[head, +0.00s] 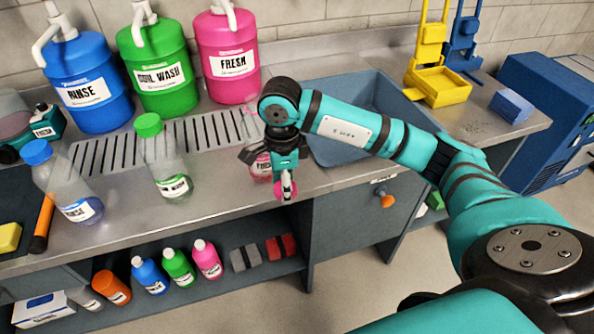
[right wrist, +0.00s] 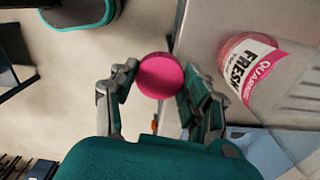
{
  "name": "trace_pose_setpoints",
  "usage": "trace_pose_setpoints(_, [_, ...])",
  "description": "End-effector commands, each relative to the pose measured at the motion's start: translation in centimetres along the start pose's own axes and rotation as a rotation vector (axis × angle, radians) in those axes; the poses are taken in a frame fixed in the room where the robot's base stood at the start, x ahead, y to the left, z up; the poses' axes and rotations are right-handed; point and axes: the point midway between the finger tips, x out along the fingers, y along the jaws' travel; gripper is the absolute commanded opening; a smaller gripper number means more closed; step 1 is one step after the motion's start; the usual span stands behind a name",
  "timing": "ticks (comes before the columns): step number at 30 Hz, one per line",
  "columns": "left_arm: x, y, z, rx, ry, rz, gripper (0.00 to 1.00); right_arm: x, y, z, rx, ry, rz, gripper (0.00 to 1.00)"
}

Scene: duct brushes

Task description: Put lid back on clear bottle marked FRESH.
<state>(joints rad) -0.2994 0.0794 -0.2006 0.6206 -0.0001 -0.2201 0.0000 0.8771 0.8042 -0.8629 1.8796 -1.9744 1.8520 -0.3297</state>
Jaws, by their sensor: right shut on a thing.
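My right gripper (head: 287,176) points down at the counter's front edge, shut on a round pink lid (head: 285,187). In the right wrist view the lid (right wrist: 160,75) sits between the fingertips (right wrist: 157,88). The clear bottle marked FRESH (head: 259,170) stands on the counter just behind and left of the gripper, partly hidden by it. In the right wrist view the bottle (right wrist: 250,75) shows its pink-edged label, apart from the lid. My left gripper is not in view.
Clear bottles with a green cap (head: 148,124) and a blue cap (head: 37,152) stand left on the counter. Blue RINSE (head: 88,88), green (head: 160,75) and pink FRESH (head: 228,62) jugs stand behind. A sink (head: 375,95) lies right.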

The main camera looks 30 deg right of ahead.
Motion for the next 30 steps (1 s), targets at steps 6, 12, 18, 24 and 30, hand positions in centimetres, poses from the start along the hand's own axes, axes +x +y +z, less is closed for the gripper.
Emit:
trace_pose_setpoints(6, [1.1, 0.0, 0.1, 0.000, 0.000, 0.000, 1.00, -0.3, 3.6, 2.5, -0.004, -0.001, -0.001, 0.36])
trace_pose_setpoints(12, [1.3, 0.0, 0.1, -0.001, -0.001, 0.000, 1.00, -0.6, 4.9, 3.4, -0.001, 0.000, 0.000, 0.36])
trace_pose_setpoints(18, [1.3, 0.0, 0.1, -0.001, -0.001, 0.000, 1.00, -0.6, 5.0, 3.5, 0.001, 0.001, 0.000, 0.36])
trace_pose_setpoints(24, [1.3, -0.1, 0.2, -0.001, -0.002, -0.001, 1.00, -0.6, 5.0, 3.5, 0.000, 0.000, 0.000, 0.36])
trace_pose_setpoints(30, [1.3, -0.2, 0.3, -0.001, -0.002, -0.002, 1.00, -0.7, 5.3, 3.4, -0.112, 0.000, 0.000, 0.36])
